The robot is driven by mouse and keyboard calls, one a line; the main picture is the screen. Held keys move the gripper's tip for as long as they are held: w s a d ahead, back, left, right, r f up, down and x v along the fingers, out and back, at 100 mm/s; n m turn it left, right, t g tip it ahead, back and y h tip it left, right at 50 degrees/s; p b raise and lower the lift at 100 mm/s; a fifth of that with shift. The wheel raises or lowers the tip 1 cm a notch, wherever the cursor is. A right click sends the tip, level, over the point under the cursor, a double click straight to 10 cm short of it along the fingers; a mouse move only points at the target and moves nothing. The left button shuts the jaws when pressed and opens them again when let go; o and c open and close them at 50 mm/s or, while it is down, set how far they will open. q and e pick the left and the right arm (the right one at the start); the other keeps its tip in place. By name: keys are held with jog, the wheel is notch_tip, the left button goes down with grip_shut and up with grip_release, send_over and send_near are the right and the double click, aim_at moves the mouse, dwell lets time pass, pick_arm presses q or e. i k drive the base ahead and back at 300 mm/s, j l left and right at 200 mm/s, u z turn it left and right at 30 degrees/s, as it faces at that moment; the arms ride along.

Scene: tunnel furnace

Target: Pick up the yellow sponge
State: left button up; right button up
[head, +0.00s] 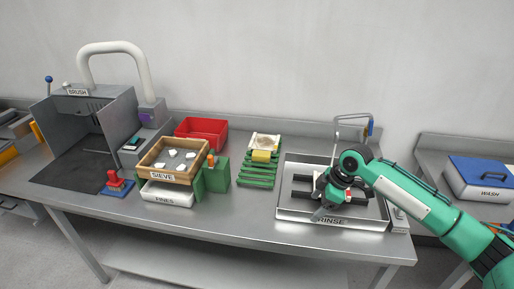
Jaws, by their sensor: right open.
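The yellow sponge (261,156) is a small yellow block. It rests near the back of the green slatted rack (257,178), in front of a pale tray-like item. My right gripper (324,206) is over the rinse basin, to the right of the sponge and nearer the front edge, apart from it. Its jaws are open and point down to the left; they are small and partly hidden by the wrist. My left gripper is not in view.
The steel rinse basin (290,213) has a tap (370,126) behind it. A red bin (202,131) stands at the back. The wooden sieve box (150,157) sits left, beside a green block (218,176). Bare table lies in front of the rack.

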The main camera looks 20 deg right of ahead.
aim_at(259, 156)
jog(key=i, duration=1.4)
